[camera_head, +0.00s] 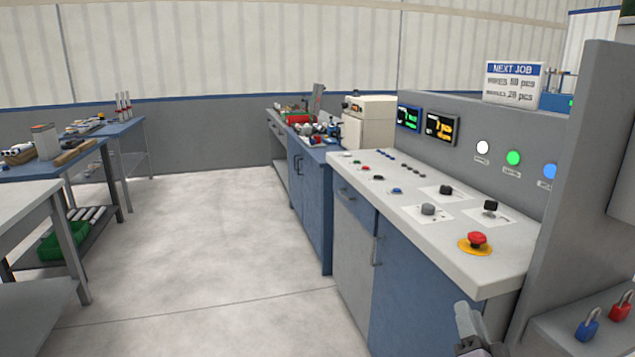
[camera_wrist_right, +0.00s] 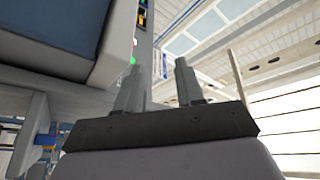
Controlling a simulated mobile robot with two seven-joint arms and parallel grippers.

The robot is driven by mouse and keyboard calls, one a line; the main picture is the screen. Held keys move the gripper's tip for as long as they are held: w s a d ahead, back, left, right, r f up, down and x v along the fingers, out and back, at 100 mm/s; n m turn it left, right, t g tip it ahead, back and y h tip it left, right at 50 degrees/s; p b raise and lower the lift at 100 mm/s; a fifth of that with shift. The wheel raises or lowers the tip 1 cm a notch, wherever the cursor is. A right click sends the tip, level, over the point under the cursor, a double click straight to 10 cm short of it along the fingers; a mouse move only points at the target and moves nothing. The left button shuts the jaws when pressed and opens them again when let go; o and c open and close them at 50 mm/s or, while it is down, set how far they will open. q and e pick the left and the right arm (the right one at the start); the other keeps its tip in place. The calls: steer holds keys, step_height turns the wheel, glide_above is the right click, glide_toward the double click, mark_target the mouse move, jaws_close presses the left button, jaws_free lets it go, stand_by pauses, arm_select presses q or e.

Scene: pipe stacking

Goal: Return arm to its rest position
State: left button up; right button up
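My right gripper (camera_head: 468,325) shows at the bottom edge of the head view, just in front of the near corner of the control console (camera_head: 398,220). In the right wrist view its two grey fingers stand apart (camera_wrist_right: 160,82), with nothing held between them. It looks clear of the console; the exact distance is hard to tell. My left gripper is not in view.
The console carries a red emergency button (camera_head: 477,240) and several knobs. A blue padlock (camera_head: 588,324) and a red padlock (camera_head: 620,306) are at the lower right. Workbenches (camera_head: 40,193) stand at left. The floor (camera_head: 190,240) between is clear.

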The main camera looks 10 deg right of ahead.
steer(key=s+a+f+n+g+y+p, duration=0.2)
steer(key=s+a+f+n+g+y, duration=0.6)
steer(key=s+a+f+n, duration=0.6)
steer(key=s+a+f+g, duration=0.2)
steer(key=s+a+f, duration=0.2)
steer(key=s, duration=0.3)
steer(key=shift+s, duration=0.35)
steer(key=shift+d, duration=0.25)
